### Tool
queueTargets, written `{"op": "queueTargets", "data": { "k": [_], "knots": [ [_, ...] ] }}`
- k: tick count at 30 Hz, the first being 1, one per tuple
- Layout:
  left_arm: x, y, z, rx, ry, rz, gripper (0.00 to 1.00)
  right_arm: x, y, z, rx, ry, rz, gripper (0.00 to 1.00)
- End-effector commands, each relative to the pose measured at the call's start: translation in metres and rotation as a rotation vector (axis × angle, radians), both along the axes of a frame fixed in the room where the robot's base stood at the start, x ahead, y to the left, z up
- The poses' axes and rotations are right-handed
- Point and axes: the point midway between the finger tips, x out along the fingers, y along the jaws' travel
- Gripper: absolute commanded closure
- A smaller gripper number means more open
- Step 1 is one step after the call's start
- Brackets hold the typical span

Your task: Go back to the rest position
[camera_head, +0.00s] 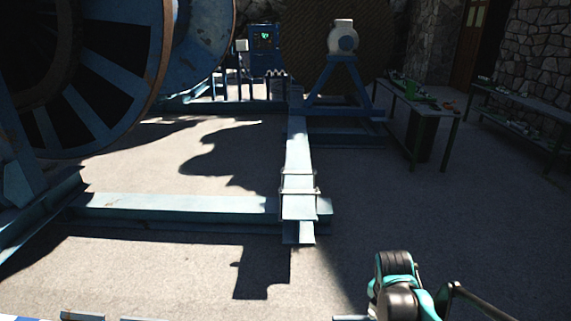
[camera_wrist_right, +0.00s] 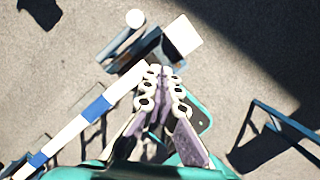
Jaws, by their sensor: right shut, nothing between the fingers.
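My right gripper (camera_wrist_right: 161,72) shows in the right wrist view, with its pale-jointed fingers drawn together and nothing between them. It hangs above the concrete floor, over or near a blue metal stand with a white square plate (camera_wrist_right: 182,35). I cannot tell the gap in height. In the head view part of my dark and teal arm (camera_head: 396,283) shows at the bottom right; the fingers do not show there. My left gripper is in neither view.
A large blue cable reel (camera_head: 100,75) stands at the left. A blue floor beam (camera_head: 180,207) meets a long rail (camera_head: 299,160) mid-floor. Workbenches (camera_head: 425,108) line the right. A white-and-blue striped bar (camera_wrist_right: 85,120) lies left of the gripper. Floor right of the rail is clear.

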Motion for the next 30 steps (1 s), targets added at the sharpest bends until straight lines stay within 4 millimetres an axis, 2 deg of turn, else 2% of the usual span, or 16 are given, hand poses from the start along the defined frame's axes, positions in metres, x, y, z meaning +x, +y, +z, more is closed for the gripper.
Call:
{"op": "queueTargets", "data": {
  "k": [5,12,18,21,25,30],
  "knots": [
    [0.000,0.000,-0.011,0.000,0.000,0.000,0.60,-0.018,0.029,0.009,0.108,-0.157,-0.375,1.00],
    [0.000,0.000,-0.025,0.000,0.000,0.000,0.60,-0.046,0.071,0.016,0.384,-0.372,-1.015,1.00],
    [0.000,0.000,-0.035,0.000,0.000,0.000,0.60,-0.070,0.100,0.012,0.667,-0.459,-1.519,1.00],
    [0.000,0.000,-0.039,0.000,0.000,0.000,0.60,-0.078,0.111,0.010,0.788,-0.466,-1.716,1.00],
    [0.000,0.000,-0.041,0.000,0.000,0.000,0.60,-0.085,0.118,0.008,0.890,-0.459,-1.879,1.00],
    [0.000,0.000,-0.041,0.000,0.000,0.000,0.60,-0.087,0.121,0.007,0.934,-0.451,-1.950,1.00]
  ]
}}
